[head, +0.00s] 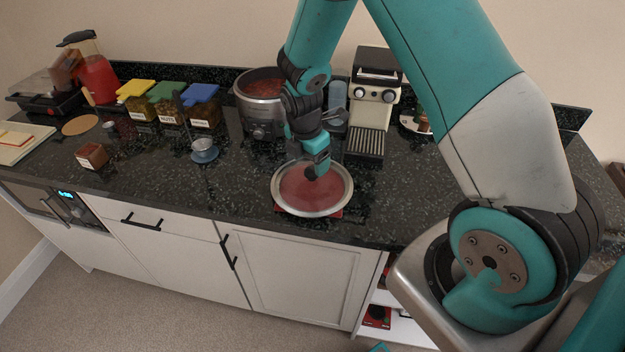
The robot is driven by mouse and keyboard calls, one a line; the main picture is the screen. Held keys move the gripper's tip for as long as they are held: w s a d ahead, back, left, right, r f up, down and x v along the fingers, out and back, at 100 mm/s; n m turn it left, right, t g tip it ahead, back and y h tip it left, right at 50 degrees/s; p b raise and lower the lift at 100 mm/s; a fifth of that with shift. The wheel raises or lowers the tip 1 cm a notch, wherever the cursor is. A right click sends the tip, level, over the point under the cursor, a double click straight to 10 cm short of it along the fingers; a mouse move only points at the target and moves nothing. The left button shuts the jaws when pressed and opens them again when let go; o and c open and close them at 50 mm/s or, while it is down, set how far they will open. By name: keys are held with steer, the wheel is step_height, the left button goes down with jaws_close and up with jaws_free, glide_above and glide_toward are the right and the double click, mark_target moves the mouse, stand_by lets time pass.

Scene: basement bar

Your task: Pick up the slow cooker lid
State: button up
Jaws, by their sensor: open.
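The slow cooker lid (334,192) is round, with a wide silver rim and a reddish middle. It lies on the dark counter near the front edge, and red corners of something flat show under its rim. The slow cooker (262,128) stands behind it to the left, uncovered, with reddish contents showing. My gripper (313,172) points down over the middle of the lid, open. A dark shape, which looks like the lid's knob, is at the fingertips. I cannot tell whether the fingers are around it or touching it.
A coffee machine (373,95) stands behind the lid to the right. A small blue-based scale or dish (205,154) is to the left. Jars with yellow, green and blue lids (201,108) and a blender (97,78) stand further left. The counter (240,186) left of the lid is clear.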

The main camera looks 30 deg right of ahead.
mark_target(312, 169)
steer(key=shift+d+f+p, duration=0.15)
steer(key=shift+f+p, duration=0.4)
steer(key=shift+f, duration=0.65)
steer(key=shift+d+f+p, duration=0.15)
steer(key=shift+f+p, duration=0.35)
steer(key=shift+f, duration=0.65)
steer(key=shift+c, duration=0.4)
steer(key=c, duration=1.1)
steer(key=shift+c, duration=0.2)
steer(key=shift+r, duration=0.15)
